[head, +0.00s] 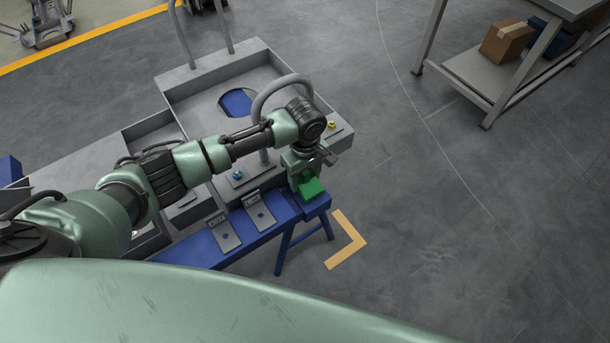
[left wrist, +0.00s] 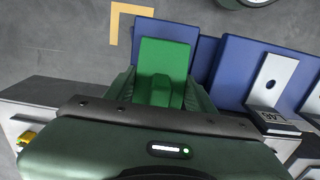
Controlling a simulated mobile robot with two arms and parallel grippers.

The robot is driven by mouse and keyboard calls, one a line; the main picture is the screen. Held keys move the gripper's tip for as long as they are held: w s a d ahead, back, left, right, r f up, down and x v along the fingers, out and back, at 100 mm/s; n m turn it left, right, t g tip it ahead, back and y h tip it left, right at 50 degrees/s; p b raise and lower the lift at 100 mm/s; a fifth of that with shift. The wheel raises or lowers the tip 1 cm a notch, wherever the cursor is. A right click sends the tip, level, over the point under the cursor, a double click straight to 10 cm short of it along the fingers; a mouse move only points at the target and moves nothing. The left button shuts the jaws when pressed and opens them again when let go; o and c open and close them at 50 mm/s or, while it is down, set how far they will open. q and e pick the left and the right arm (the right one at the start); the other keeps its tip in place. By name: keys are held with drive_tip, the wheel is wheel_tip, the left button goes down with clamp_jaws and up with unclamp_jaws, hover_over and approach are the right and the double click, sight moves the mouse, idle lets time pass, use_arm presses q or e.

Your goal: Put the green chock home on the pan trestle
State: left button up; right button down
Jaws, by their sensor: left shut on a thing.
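The green chock (head: 312,189) is in my left gripper (head: 304,178), at the right end of the blue trestle (head: 262,238). In the left wrist view the chock (left wrist: 165,62) lies between the two fingers of my left gripper (left wrist: 162,98), with the blue end of the trestle (left wrist: 202,58) around and below it. I cannot tell whether the chock touches the blue surface. The gripper points down and hides the chock's rear part. My right gripper is not in view.
A grey chassis pan (head: 190,78) with hoop handles stands behind the trestle. Grey labelled plates (head: 224,235) sit on the trestle to the left. A yellow floor corner mark (head: 352,243) lies to the right. A metal shelf table (head: 470,80) stands far right; the floor between is clear.

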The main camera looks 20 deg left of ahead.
use_arm(q)
drive_tip(key=shift+f, duration=0.45)
drive_tip(key=shift+f+p, duration=0.25)
drive_tip(key=shift+p, duration=0.15)
idle(0.6)
drive_tip(key=o, duration=1.7)
wheel_tip(320, 180, up, 8)
drive_tip(key=shift+f+p, duration=0.1)
drive_tip(key=shift+p, duration=0.3)
